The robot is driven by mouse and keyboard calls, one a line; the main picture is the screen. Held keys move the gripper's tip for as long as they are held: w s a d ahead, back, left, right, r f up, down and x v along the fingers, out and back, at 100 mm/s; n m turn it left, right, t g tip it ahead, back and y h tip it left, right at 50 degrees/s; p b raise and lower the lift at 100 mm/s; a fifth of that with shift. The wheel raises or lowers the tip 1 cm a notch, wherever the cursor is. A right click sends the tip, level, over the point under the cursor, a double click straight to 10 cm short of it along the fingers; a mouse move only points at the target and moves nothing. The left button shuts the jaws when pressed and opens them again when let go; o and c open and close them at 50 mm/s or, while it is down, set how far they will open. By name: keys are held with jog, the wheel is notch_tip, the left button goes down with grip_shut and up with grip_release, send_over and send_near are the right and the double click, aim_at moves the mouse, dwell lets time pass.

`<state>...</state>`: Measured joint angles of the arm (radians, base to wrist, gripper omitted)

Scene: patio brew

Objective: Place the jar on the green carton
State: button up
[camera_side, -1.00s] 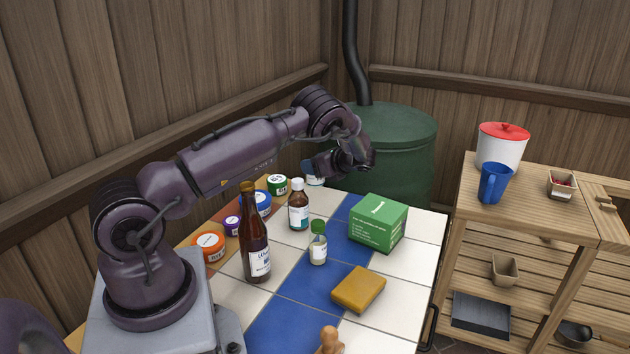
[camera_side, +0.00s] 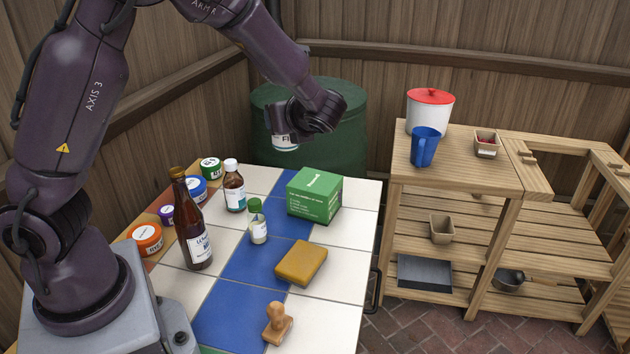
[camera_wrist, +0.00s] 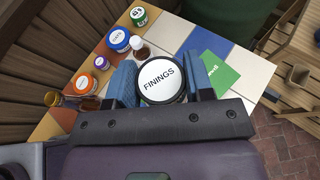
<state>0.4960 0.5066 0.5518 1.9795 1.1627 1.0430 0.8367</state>
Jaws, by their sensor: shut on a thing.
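The green carton (camera_side: 316,194) stands upright on the tiled table near its far right corner in the side view. It also shows in the wrist view (camera_wrist: 220,72), right of my gripper. My gripper (camera_wrist: 161,82) is shut on a jar (camera_wrist: 160,72) with a white lid reading "FININGS". In the side view my gripper (camera_side: 290,132) holds this jar (camera_side: 285,142) in the air, behind and a little left of the carton, clearly above it. Part of the jar is hidden by my gripper in the side view.
A brown bottle (camera_side: 197,230), a smaller brown bottle (camera_side: 234,190), a green-capped bottle (camera_side: 257,226) and several lidded jars stand left of the carton. A yellow sponge-like block (camera_side: 301,263) and a wooden stamp (camera_side: 277,325) lie nearer. A dark green barrel (camera_side: 330,140) stands behind the table.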

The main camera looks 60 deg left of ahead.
jog(key=shift+s+a+f, duration=0.15)
jog(key=shift+s+f, duration=0.1)
jog(key=shift+s, duration=0.35)
jog(key=shift+s+a+f, duration=0.15)
jog(key=shift+s+f, duration=0.1)
jog(key=shift+s, duration=0.3)
jog(key=shift+w+a+f, duration=0.15)
jog(key=shift+a+f, duration=0.1)
jog(key=w+a+f, duration=0.3)
jog(key=w+f, duration=0.1)
jog(key=w, duration=0.3)
send_over(315, 181)
notch_tip(315, 181, down, 6)
jog(key=shift+r, duration=0.2)
jog(key=shift+f, duration=1.55)
jog(key=o, duration=1)
jog(key=shift+f, duration=0.2)
